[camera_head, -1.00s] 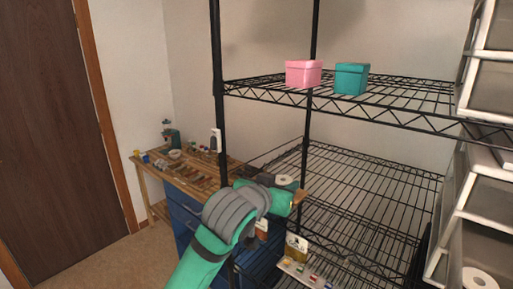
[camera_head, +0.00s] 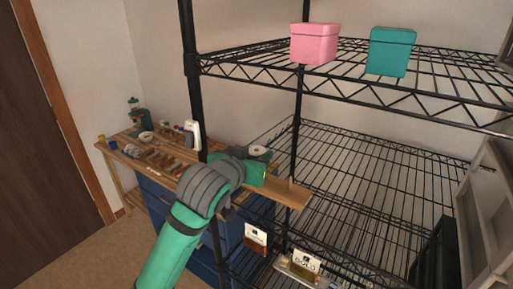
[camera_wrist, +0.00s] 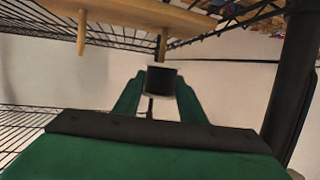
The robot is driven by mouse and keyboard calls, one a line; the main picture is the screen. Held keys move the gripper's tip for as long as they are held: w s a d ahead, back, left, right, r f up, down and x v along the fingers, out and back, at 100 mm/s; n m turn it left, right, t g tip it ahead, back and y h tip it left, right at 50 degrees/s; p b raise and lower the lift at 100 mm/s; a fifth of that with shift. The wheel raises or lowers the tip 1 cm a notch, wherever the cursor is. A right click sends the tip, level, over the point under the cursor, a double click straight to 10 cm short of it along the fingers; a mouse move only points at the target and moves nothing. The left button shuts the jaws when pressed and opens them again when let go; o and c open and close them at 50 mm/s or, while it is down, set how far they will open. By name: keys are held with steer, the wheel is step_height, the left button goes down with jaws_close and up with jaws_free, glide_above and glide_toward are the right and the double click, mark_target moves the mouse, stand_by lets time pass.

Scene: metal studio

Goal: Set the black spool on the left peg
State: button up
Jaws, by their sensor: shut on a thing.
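The black spool (camera_wrist: 161,82), with pale end rims, is held between the green fingers of my gripper (camera_wrist: 160,96) in the wrist view. Its pale round end with a hole (camera_head: 259,151) shows above my gripper in the head view. A wooden board (camera_wrist: 140,12) crosses the top of the wrist view. Two pegs stick down from it in that picture: one peg (camera_wrist: 82,34) at the left and another peg (camera_wrist: 162,46) just above the spool in the picture. The spool looks apart from both.
A black wire rack stands close, its post (camera_head: 191,80) beside my arm. A pink box (camera_head: 314,45) and a teal box (camera_head: 390,52) sit on its upper shelf. A cluttered workbench (camera_head: 125,158) is behind at left. The middle shelf (camera_head: 375,175) is largely bare.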

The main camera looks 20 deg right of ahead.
steer(key=shift+f, duration=1.55)
steer(key=shift+d+f, duration=0.1)
steer(key=shift+f, duration=0.05)
steer(key=shift+s+d, duration=0.1)
steer(key=shift+s, duration=0.1)
steer(key=shift+w+a, duration=0.15)
steer(key=shift+a, duration=0.1)
steer(key=shift+a, duration=0.3)
steer(key=shift+s+d, duration=0.2)
steer(key=shift+d, duration=0.2)
steer(key=shift+a, duration=0.15)
steer(key=shift+f, duration=0.65)
